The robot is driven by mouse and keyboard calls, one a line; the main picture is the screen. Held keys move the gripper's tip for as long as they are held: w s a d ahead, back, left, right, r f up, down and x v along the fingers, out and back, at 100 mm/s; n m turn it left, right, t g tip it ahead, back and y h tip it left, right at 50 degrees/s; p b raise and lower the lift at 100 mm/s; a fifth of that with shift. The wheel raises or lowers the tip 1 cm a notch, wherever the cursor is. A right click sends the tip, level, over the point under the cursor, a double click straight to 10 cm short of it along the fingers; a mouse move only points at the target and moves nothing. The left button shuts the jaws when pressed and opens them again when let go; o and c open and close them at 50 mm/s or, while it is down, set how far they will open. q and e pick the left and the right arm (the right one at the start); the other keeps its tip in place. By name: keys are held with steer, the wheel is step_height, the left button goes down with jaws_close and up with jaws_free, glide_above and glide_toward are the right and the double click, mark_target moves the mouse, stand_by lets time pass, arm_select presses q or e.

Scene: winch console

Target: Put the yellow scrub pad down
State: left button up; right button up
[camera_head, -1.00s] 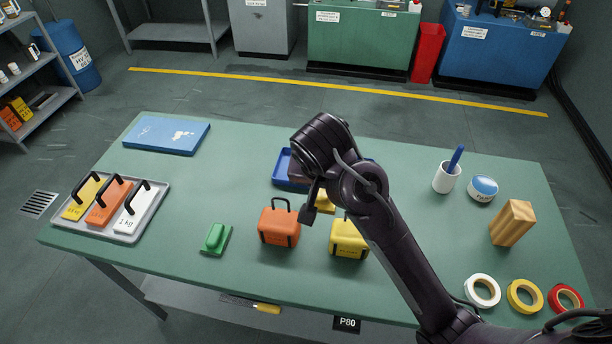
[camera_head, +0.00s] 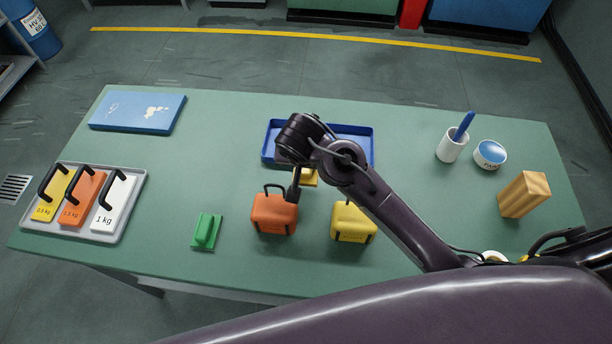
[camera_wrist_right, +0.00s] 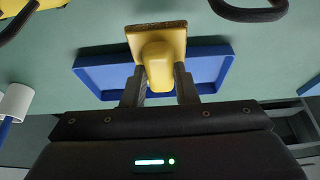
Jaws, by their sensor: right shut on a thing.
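The yellow scrub pad (camera_wrist_right: 157,50) has a yellow grip block and a brown scrubbing face. My right gripper (camera_wrist_right: 158,88) is shut on its grip block. In the head view a small part of the pad (camera_head: 310,178) shows beside my right gripper (camera_head: 294,190), most of it hidden by the wrist. The pad is at the near edge of the blue tray (camera_head: 357,148), and in the wrist view it overlaps the tray (camera_wrist_right: 210,68). I cannot tell its height. My left gripper is not in view.
Orange (camera_head: 274,214) and yellow (camera_head: 353,222) handled blocks stand close in front. A green scrub pad (camera_head: 206,232) sits to their left. A weight tray (camera_head: 140,178), blue book (camera_head: 138,112), white cup (camera_head: 452,147), tin (camera_head: 489,154) and wooden block (camera_head: 524,195) stand around.

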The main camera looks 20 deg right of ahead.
mark_target(306, 170)
step_height(306, 170, down, 2)
steer(key=shift+f, duration=0.55)
step_height(306, 170, down, 4)
steer(key=shift+f, duration=0.1)
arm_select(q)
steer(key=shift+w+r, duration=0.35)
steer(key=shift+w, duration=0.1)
arm_select(e)
steer(key=shift+f, duration=0.1)
steer(key=o, duration=0.9)
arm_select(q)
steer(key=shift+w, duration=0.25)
arm_select(e)
steer(key=shift+o, duration=0.7)
